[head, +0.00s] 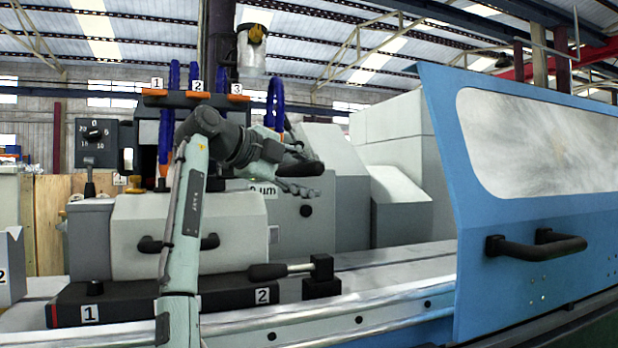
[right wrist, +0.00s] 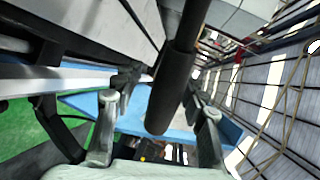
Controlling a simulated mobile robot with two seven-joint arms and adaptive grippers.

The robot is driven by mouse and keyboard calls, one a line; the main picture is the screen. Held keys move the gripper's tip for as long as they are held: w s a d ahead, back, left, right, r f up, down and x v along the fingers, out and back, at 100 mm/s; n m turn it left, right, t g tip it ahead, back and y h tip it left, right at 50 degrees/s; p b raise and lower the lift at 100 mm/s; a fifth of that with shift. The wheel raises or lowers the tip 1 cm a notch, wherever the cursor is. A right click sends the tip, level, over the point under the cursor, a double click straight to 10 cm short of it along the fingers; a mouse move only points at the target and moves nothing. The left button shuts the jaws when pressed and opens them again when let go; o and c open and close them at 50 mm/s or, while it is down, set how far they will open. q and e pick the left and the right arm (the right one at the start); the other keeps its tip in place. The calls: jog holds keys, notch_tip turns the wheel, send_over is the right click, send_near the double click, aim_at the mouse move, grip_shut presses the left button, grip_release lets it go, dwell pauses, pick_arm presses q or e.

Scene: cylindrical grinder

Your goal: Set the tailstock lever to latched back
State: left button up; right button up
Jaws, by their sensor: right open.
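A lever with a black grip (head: 268,271) and a bright rod lies nearly level, its rod running right into a black block (head: 322,272). I cannot tell for sure that it is the tailstock lever. My right gripper (head: 302,178) is up and to the right of it, apart from it, in front of a grey housing. In the right wrist view the fingers (right wrist: 160,115) are spread. A dark round bar with a thicker sleeve (right wrist: 172,92) runs between them in the picture; I see no grip on it, and its link to the lever is unclear. My left gripper is out of view.
A blue hood (head: 520,200) with a black handle stands at the right. A dial panel (head: 97,143) is at the left. Bright rails (head: 390,305) run along the front.

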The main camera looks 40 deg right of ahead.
jog(key=v, duration=1.2)
